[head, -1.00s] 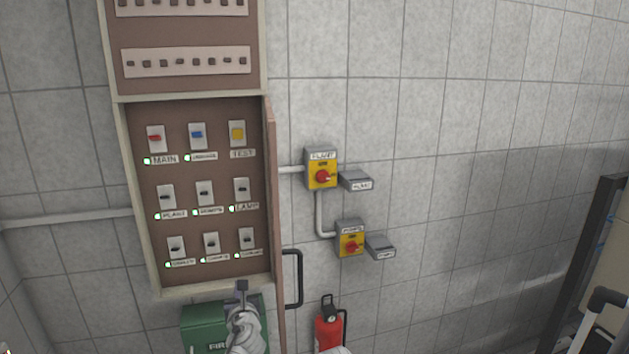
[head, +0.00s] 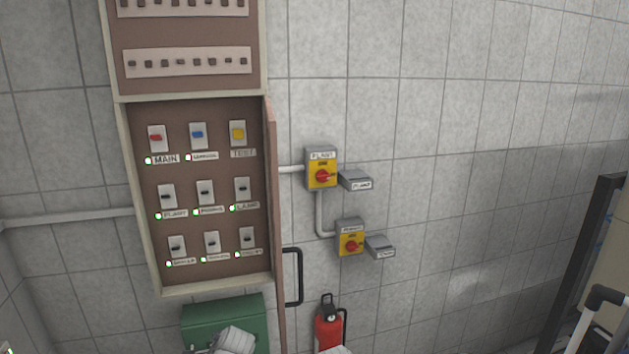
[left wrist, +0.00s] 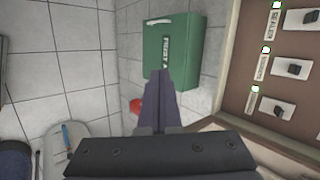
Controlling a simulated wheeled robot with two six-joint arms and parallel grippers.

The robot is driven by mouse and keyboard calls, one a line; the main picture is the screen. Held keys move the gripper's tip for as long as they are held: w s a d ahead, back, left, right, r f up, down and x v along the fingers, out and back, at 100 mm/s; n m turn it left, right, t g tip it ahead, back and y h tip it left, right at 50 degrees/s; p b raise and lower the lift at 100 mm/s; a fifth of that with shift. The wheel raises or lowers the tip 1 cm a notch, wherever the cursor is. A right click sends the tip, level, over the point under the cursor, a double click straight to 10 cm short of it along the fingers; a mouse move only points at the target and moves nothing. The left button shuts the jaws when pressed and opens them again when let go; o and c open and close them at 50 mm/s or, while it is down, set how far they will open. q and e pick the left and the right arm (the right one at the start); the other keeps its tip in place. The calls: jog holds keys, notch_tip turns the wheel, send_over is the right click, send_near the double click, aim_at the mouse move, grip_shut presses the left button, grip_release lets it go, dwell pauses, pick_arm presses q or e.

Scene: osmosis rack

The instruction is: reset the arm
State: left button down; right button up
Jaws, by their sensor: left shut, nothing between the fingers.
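My left gripper (left wrist: 159,76) is shut and empty in the left wrist view, its fingers together in front of the green first-aid box (left wrist: 176,50). In the head view only a white part of my arm shows at the bottom edge, in front of the green box (head: 225,312); the gripper's fingers do not show there. My right gripper is in neither view.
The open breaker cabinet (head: 143,230) has several labelled switches with green lights. Its door (head: 272,190) stands open with a black handle (head: 298,277). Two yellow isolators (head: 321,172) (head: 350,240) and a red extinguisher (head: 327,333) are to the right.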

pick_arm(q)
jog(key=s+d+f+n+g+h, duration=0.3)
jog(key=s+d+n, duration=0.1)
jog(key=s+n, duration=0.2)
jog(key=s+d+f+n+g+h, duration=0.2)
jog(key=s+d+f+n+g, duration=0.1)
jog(key=s+n, duration=0.3)
jog(key=s+d+f+m+g+y+b, duration=0.1)
jog(key=s+d+f+m+b, duration=0.2)
jog(key=d+f+b, duration=0.8)
jog(key=shift+s+f+b, duration=0.4)
jog(key=shift+s+b, duration=0.2)
jog(key=shift+s, duration=0.35)
jog(key=shift+a, duration=0.15)
